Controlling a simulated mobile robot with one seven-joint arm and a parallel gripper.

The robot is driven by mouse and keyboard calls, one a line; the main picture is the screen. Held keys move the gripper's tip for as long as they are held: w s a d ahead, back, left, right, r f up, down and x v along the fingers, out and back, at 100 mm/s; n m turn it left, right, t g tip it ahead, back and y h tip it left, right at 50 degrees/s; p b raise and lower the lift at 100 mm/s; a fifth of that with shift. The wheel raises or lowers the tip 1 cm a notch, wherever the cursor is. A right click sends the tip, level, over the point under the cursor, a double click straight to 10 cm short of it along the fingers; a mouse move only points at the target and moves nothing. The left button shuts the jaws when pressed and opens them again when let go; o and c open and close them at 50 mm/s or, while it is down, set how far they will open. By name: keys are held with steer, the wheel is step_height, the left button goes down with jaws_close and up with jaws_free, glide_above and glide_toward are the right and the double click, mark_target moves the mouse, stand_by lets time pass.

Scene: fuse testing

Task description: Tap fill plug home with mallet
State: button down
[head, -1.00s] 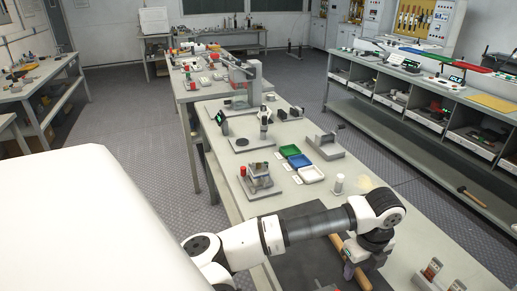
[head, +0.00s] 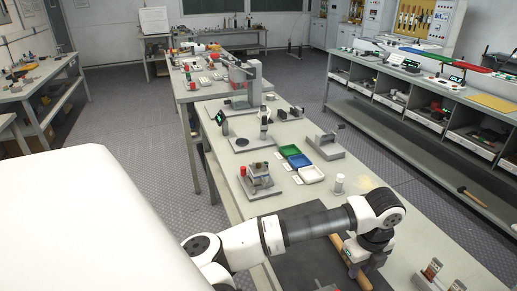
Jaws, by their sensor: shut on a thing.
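My gripper (head: 355,267) is at the bottom of the head view, low over the dark mat at the near end of the bench. It is shut on a light wooden handle (head: 338,244), which I take to be the mallet's. The mallet's head cannot be made out. A small grey fixture (head: 258,186) holding a part stands on the bench, left of and beyond my arm. A white capped cylinder (head: 338,184) stands upright beyond my wrist, apart from the gripper. I cannot tell which piece is the fill plug.
Green, blue and red-rimmed trays (head: 311,174) lie mid-bench, with a grey block fixture (head: 328,147) behind. A red cylinder (head: 243,170) stands near the left edge. A wooden-handled tool (head: 473,197) lies on the right-hand shelf.

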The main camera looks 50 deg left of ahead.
steer(key=shift+r, duration=0.2)
steer(key=shift+r+p, duration=0.9)
steer(key=shift+r, duration=1.95)
